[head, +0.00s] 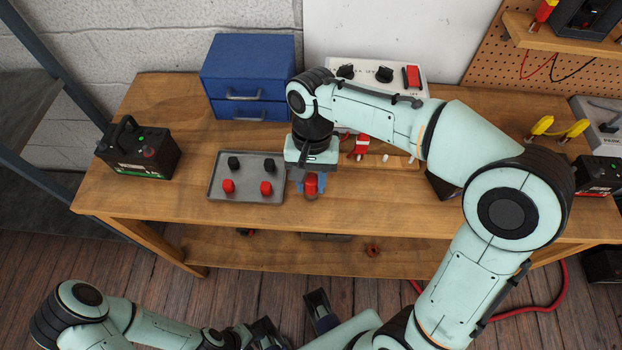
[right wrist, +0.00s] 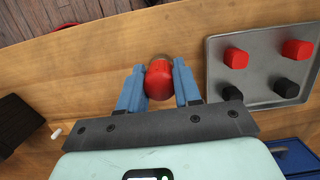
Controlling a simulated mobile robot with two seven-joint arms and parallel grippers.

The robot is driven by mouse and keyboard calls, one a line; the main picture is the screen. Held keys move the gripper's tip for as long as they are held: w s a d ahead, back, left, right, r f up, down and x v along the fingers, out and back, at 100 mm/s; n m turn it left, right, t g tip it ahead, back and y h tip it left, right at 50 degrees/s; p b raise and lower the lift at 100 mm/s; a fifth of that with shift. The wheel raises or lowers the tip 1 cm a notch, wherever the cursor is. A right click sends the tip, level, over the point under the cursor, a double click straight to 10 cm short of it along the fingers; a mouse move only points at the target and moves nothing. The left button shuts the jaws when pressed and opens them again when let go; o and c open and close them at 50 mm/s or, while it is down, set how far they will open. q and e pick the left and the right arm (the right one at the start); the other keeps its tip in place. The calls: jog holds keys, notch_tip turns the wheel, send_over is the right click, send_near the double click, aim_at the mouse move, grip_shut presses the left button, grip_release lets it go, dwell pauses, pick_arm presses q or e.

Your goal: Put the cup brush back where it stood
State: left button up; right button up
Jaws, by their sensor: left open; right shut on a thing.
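The cup brush (head: 311,181) has a red body, with a tan rim at its far end in the right wrist view (right wrist: 159,82). My right gripper (head: 310,188) points down over the front part of the workbench (head: 180,205), just right of the grey tray. Its two blue fingers (right wrist: 159,88) are shut on the brush, one on each side. I cannot tell whether the brush touches the bench top. My left gripper (head: 292,320) is open and empty, low in front of the bench, near the bottom edge of the head view.
The grey tray (head: 215,185) carries red and black blocks. A wooden strip with white pegs (head: 390,161) lies behind my right arm. A black battery (head: 138,150) stands at the left, a blue drawer cabinet (head: 248,75) behind. A dark box (head: 440,188) is partly hidden.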

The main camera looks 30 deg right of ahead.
jog(key=shift+f, duration=0.15)
jog(key=o, duration=0.9)
jog(key=shift+o, duration=0.2)
jog(key=p+v, duration=0.3)
jog(key=v, duration=0.9)
